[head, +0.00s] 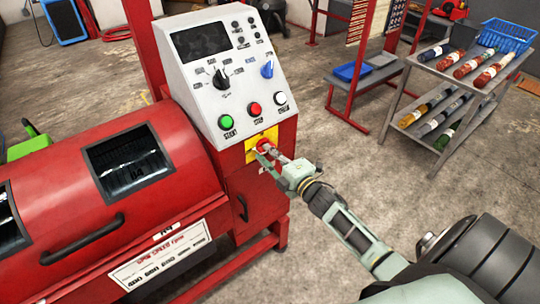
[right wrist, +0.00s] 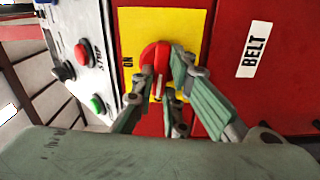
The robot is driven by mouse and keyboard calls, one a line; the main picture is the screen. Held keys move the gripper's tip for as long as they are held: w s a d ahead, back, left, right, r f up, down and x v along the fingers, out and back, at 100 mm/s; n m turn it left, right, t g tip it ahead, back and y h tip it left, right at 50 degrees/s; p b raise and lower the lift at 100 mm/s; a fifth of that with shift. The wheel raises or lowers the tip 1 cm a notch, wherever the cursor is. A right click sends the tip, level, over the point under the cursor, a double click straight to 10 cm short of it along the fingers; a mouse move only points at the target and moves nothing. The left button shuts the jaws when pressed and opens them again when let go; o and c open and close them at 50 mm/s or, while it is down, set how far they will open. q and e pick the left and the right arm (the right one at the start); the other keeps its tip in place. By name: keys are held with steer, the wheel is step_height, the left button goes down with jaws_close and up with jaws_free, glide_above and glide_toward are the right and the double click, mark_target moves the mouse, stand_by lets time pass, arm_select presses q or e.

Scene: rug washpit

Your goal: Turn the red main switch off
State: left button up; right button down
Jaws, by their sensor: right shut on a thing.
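The red main switch (right wrist: 155,56) sits on a yellow plate (right wrist: 187,24) on the red machine's panel. The word ON is printed beside it on the plate, on the side toward the buttons. In the head view the yellow plate (head: 251,142) is under the white control console. My right gripper (head: 266,149) is at the plate and covers most of the switch there. In the right wrist view my right gripper (right wrist: 160,95) is shut on the switch's red handle, a finger on each side. The fingers hide part of the handle and any other plate marking. My left gripper is not in view.
Above the plate, the console (head: 214,69) carries green, red and white buttons and knobs. A BELT label (right wrist: 254,50) is on the red panel. The red drum (head: 110,185) fills the left. A rack of rolled rugs (head: 440,88) stands right, with open floor between.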

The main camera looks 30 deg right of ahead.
steer(key=shift+f+n, duration=0.15)
steer(key=shift+n, duration=0.55)
steer(key=c, duration=1.8)
jaws_free()
steer(key=shift+o, duration=0.2)
steer(key=shift+s, duration=0.1)
steer(key=s, duration=1.2)
steer(key=shift+d, duration=0.45)
steer(key=shift+w, duration=0.1)
